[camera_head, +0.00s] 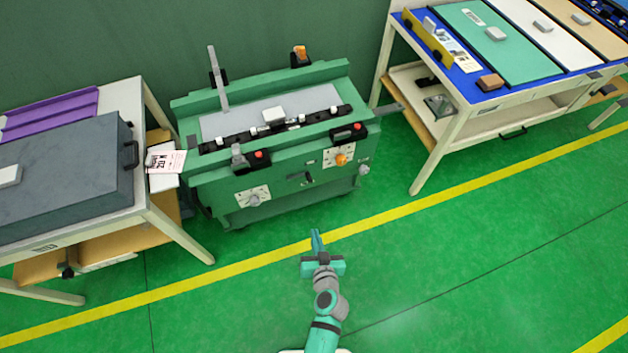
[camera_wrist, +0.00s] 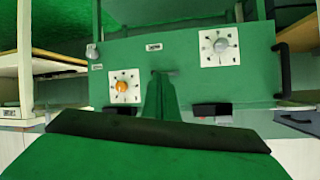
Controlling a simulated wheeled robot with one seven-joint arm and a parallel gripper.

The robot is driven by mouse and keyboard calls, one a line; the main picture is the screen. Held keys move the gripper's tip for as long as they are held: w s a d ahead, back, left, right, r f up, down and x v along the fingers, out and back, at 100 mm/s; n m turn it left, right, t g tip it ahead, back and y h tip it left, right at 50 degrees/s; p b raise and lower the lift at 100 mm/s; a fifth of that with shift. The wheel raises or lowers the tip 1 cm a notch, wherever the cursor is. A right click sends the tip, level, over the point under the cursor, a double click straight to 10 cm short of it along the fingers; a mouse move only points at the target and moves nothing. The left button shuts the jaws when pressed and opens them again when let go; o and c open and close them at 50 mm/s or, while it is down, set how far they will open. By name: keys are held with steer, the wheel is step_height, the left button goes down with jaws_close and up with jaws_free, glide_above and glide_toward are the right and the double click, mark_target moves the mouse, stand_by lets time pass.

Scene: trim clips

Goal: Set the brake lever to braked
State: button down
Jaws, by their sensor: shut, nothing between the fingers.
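A green machine (camera_head: 225,196) stands against the back wall. A tall grey lever (camera_head: 218,78) stands nearly upright at its back left. A short grey lever (camera_head: 238,155) stands at the front left edge, and a grey bar (camera_head: 387,107) sticks out at the right end. A small dark handle (camera_head: 306,178) is on the front panel. I cannot tell which is the brake lever. My gripper (camera_head: 316,233) is shut and empty in front of the machine, apart from it. In the wrist view its fingers (camera_wrist: 159,97) point at the front panel (camera_wrist: 130,60) and partly cover the handle.
The panel has a grey knob (camera_head: 254,200) and an orange knob (camera_head: 341,160), each on a white dial plate. Tables stand at left (camera_head: 128,93) and right (camera_head: 428,168). A card (camera_head: 166,161) is beside the left table. The green floor before the machine is clear.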

steer(key=w+d+r+n+y, duration=0.1)
steer(key=w+d+r, duration=0.1)
steer(key=w, duration=0.5)
steer(key=w+d+r+n+t+y, duration=0.1)
steer(key=w+d+r+y, duration=0.1)
steer(key=w, duration=0.4)
steer(key=shift+w+d+r+t, duration=0.15)
steer(key=shift+w+r+t, duration=0.15)
steer(key=shift+w+r, duration=0.05)
steer(key=w+a+f, duration=0.4)
steer(key=w+f, duration=0.2)
steer(key=w, duration=0.2)
steer(key=shift+w+a+f, duration=0.15)
steer(key=shift+w+f, duration=0.05)
steer(key=shift+w, duration=0.2)
steer(key=shift+f, duration=0.1)
